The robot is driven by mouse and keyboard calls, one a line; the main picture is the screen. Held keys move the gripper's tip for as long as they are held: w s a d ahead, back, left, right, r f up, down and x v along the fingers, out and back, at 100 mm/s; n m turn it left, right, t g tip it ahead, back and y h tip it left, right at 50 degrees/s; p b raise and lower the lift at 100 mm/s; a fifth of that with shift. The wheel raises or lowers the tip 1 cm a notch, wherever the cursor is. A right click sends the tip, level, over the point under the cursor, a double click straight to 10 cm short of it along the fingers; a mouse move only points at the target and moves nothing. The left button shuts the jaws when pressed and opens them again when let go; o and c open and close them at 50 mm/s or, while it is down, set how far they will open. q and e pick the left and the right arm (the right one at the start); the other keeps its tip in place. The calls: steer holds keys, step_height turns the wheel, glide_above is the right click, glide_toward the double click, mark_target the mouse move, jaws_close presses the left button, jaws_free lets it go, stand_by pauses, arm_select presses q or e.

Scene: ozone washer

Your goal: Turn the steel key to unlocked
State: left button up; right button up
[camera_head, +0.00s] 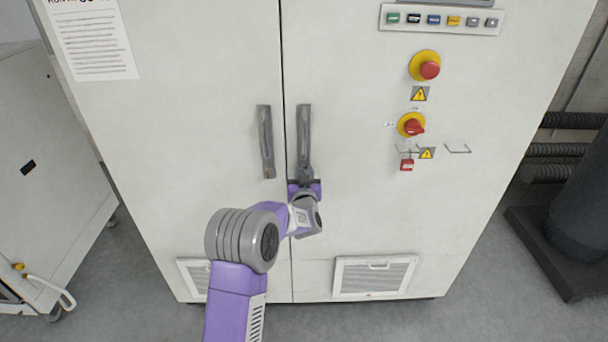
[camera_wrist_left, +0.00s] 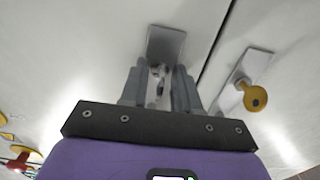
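My left gripper (camera_head: 304,186) is at the lower end of the right door handle (camera_head: 304,135) on the white cabinet. In the left wrist view, my left gripper (camera_wrist_left: 160,88) has its two grey fingers close together on either side of a small steel part (camera_wrist_left: 160,72), which looks like the key, in front of the handle's grey plate (camera_wrist_left: 166,42). A narrow gap shows between the fingers. I cannot tell whether they touch the steel part or which way it is turned. In the head view my gripper hides it. My right gripper is not in view.
The left door handle (camera_head: 266,140) is close beside my left gripper; a yellow knob (camera_wrist_left: 256,98) shows at right in the wrist view. A red emergency button (camera_head: 430,70) and a red rotary switch (camera_head: 413,126) are to the right. A vent (camera_head: 374,276) is below.

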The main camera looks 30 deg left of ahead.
arm_select(q)
steer(key=shift+c, duration=0.5)
jaws_close()
steer(key=shift+m, duration=0.4)
steer(key=m+p, duration=0.1)
steer(key=m, duration=0.1)
steer(key=shift+d+r+m, duration=0.1)
steer(key=shift+m, duration=0.3)
steer(key=m+p, duration=0.1)
steer(key=m, duration=0.2)
steer(key=shift+m+p, duration=0.3)
steer(key=shift+m, duration=0.1)
steer(key=m+p, duration=0.2)
steer(key=m, duration=0.3)
steer(key=m+p, duration=0.1)
steer(key=m, duration=0.4)
steer(key=shift+m, duration=0.5)
